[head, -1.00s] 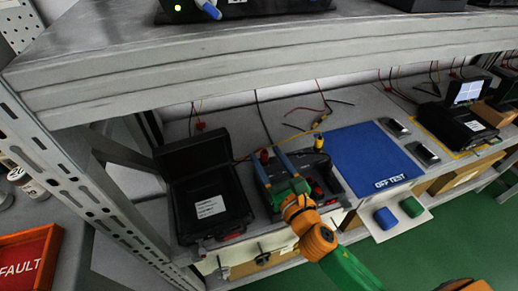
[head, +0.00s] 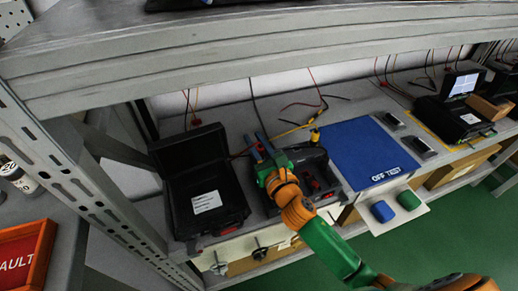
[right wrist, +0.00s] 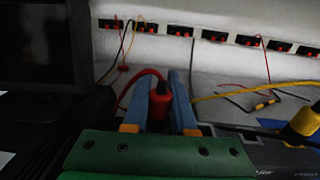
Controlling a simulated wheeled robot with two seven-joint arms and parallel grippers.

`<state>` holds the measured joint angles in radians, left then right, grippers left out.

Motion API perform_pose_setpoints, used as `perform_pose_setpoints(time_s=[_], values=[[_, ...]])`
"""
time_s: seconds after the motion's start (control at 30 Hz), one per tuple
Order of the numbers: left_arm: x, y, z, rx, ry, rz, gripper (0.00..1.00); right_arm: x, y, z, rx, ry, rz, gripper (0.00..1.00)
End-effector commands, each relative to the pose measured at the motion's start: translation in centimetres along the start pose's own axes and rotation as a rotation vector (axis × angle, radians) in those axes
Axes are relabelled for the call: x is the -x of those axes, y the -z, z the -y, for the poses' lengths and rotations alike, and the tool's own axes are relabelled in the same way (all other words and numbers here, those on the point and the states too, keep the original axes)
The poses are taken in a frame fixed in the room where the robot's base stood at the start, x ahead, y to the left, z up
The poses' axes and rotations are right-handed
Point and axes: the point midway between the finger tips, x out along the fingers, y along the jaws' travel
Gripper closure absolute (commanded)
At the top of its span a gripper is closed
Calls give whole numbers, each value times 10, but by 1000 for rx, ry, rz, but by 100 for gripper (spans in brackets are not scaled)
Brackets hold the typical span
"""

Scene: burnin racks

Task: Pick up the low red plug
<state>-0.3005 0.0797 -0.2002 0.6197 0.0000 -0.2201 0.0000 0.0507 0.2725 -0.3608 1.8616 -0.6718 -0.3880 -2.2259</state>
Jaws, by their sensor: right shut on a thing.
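My right gripper (head: 259,146) has its blue fingers closed together at the back left of the open black tester case (head: 320,203). In the right wrist view, a red plug (right wrist: 161,106) with a dark tip stands between the fingers (right wrist: 164,95), and the gripper is shut on it. A red cable runs from it to the left. In the head view the plug is mostly hidden by the fingers. Whether it is clear of the case cannot be told. My left gripper is not in view.
A black case with its lid raised (head: 215,197) stands just left. A yellow plug (head: 315,135) is at the tester's back right, and a blue mat (head: 367,150) lies right of it. A thick grey shelf (head: 250,60) spans above. Loose wires lie behind.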

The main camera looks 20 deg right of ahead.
Motion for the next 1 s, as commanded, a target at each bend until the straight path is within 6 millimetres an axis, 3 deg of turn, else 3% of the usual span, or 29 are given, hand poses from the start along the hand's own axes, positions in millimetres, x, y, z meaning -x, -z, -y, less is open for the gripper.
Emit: perform_pose_setpoints(time_s=[0.17,0.3,0.5,0.73,0.83,1.0], values=[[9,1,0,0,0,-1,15,0,-14,0,2,0,3,100],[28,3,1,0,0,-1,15,3,-43,-1,3,-1,3,100],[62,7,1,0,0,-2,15,47,-100,-18,0,-4,3,100],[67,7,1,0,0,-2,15,110,-121,-42,-4,-1,-4,100],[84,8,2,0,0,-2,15,123,-131,-46,-1,4,-5,100],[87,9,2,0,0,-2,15,131,-131,-50,-1,2,-1,100]])
